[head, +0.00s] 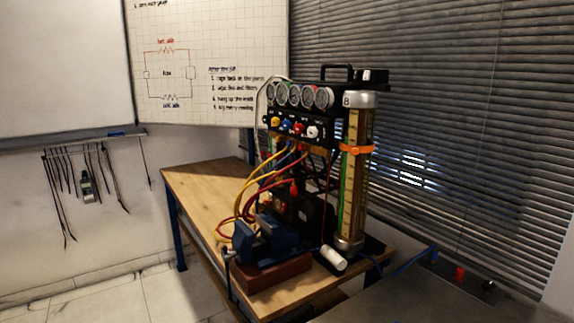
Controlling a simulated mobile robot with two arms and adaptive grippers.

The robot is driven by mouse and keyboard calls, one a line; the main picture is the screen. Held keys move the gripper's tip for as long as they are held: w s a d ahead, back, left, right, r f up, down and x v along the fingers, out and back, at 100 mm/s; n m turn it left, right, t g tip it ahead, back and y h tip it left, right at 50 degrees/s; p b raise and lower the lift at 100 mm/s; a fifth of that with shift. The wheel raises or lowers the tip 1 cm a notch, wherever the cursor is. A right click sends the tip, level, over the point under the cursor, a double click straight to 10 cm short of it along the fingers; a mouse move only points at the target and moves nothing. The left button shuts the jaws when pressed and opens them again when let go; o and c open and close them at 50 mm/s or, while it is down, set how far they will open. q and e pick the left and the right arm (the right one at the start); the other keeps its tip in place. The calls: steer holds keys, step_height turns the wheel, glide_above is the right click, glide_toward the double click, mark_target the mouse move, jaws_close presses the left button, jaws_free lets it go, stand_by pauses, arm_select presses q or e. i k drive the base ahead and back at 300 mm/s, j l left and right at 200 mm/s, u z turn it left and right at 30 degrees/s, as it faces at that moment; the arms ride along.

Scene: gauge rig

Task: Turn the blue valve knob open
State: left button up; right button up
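The blue valve knob (286,126) is on the front of the black gauge rig (340,107), in a row under the round gauges. It sits between a yellow knob (275,121) and a red knob (299,128), with a white knob (313,131) at the right end. It is small in the head view, so I cannot tell its turn position. Neither of my grippers is in view, and nothing is seen touching the knob.
The rig stands on a wooden bench (205,180). Red, yellow and blue hoses (245,200) loop out in front below the knobs. A blue vise (265,240) sits on a reddish block at the front. A tall gauge tube (354,190) stands right. The bench's left part is clear.

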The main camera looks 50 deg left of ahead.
mark_target(286, 124)
steer(key=u, duration=1.5)
